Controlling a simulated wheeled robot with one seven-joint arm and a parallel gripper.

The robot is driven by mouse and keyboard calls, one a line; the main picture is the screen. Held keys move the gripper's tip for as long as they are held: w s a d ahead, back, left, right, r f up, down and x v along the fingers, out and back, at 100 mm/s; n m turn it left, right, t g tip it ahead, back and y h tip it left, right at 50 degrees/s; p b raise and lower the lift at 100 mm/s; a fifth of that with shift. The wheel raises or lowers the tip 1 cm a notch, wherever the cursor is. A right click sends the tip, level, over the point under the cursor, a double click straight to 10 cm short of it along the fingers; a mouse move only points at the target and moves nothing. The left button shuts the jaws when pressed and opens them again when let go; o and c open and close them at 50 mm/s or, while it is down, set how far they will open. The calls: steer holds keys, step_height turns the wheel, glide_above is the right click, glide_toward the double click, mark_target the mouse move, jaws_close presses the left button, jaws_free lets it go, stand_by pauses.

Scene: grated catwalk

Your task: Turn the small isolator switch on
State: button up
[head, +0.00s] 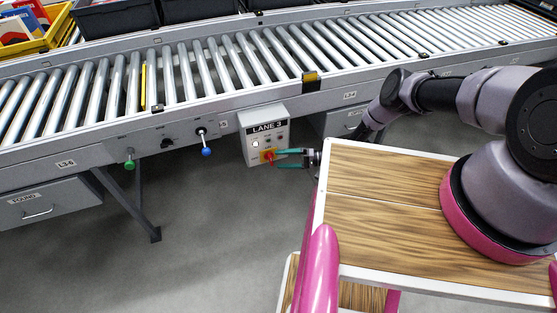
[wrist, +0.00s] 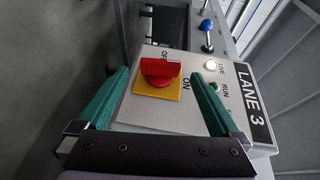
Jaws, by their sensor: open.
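The isolator switch is a red rotary knob on a yellow plate (head: 267,156), low on the grey LANE 3 box (head: 248,144). In the wrist view the red knob (wrist: 160,70) has its bar lying left to right. OFF is printed above it and ON to its right; I cannot tell which mark the bar points to. My gripper (head: 280,159), with teal fingers, reaches the box from the right. In the wrist view my gripper (wrist: 160,75) is open, one finger on each side of the knob, with visible gaps and apparently no contact.
The box hangs on the roller conveyor (head: 200,75). A blue-knobbed lever (head: 206,151), a black knob (head: 167,143) and a green-knobbed lever (head: 129,164) sit to its left. A white lamp (wrist: 210,65) is lit near LIVE. The floor below is clear.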

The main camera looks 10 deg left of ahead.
steer(key=w+d, duration=0.1)
steer(key=d, duration=0.7)
steer(key=shift+w+d+r, duration=0.15)
steer(key=shift+d+r, duration=0.1)
steer(key=shift+r, duration=0.2)
